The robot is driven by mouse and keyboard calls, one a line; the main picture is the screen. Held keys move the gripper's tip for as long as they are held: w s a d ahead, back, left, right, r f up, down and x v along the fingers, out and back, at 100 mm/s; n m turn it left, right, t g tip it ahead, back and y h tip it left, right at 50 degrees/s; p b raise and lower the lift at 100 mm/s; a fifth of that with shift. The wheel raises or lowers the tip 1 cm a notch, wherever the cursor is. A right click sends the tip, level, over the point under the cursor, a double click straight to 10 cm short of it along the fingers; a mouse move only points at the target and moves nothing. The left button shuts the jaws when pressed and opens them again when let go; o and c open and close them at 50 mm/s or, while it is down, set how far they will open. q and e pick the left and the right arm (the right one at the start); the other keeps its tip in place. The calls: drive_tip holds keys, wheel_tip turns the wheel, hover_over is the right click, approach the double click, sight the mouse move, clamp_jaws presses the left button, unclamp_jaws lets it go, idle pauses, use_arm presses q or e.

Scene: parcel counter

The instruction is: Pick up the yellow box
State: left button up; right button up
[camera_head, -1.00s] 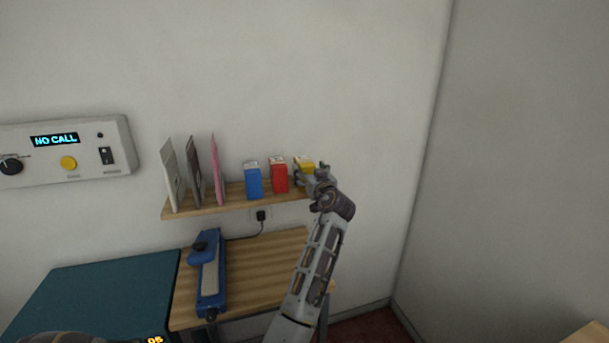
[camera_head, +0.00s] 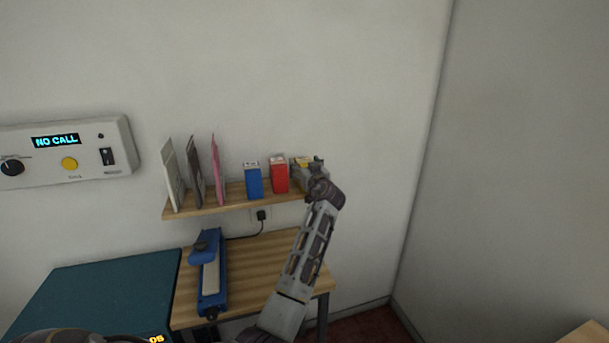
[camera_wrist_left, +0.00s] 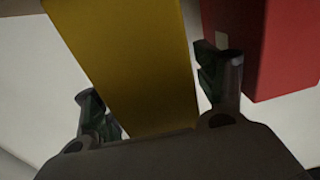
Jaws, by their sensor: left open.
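The yellow box (camera_head: 302,161) stands at the right end of the wall shelf, mostly hidden behind my left gripper (camera_head: 304,172) in the head view. In the left wrist view the yellow box (camera_wrist_left: 130,60) lies between the two open fingers of my left gripper (camera_wrist_left: 160,95). The right finger is near the box's side, in the gap before the red box (camera_wrist_left: 270,45). The left finger is on the box's other side. I cannot tell whether either finger touches it. My right gripper is not clearly in view.
The red box (camera_head: 279,175) and a blue box (camera_head: 253,181) stand to the left on the shelf (camera_head: 235,203). Several upright folders or envelopes (camera_head: 218,172) stand further left. A blue device (camera_head: 211,275) lies on the wooden table (camera_head: 255,262) below. The wall right of the shelf is bare.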

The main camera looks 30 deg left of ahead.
use_arm(q)
drive_tip(key=c, duration=1.3)
drive_tip(key=shift+o, duration=0.2)
drive_tip(key=shift+r, duration=0.1)
drive_tip(key=shift+r, duration=4.9)
